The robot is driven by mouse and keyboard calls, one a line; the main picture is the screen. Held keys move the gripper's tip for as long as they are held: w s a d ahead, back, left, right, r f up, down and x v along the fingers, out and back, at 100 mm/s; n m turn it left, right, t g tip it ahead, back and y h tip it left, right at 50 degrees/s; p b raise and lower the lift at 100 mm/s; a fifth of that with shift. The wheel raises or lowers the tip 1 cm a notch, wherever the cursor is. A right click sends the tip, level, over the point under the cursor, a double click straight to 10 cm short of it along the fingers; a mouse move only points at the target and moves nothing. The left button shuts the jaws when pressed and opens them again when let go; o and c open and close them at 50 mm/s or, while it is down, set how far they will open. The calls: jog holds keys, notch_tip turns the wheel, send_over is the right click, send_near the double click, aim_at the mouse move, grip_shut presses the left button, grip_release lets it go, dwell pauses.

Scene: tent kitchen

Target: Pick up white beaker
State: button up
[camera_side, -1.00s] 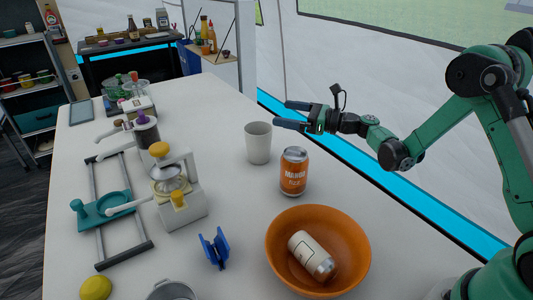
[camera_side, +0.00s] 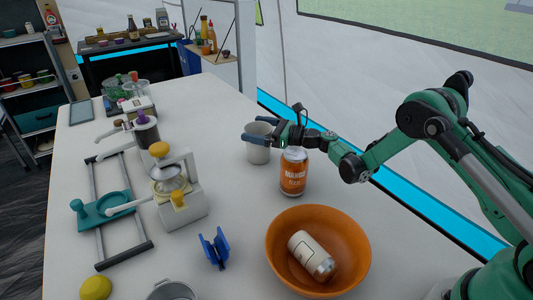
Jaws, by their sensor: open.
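The white beaker (camera_side: 258,153) stands upright on the white table, behind and left of the orange can. My gripper (camera_side: 252,130) is open at the height of the beaker's upper part. Its fingers reach left across the beaker, one crossing in front of its upper body and one near the far side of its rim. The fingers hide part of the beaker, and I cannot tell whether they touch it.
An orange can (camera_side: 293,172) stands close in front of my gripper. A white press-like device (camera_side: 177,188) stands left, and a blue clip (camera_side: 215,248) lies in front. Table behind the beaker is clear.

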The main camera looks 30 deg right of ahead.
jog(key=c, duration=0.9)
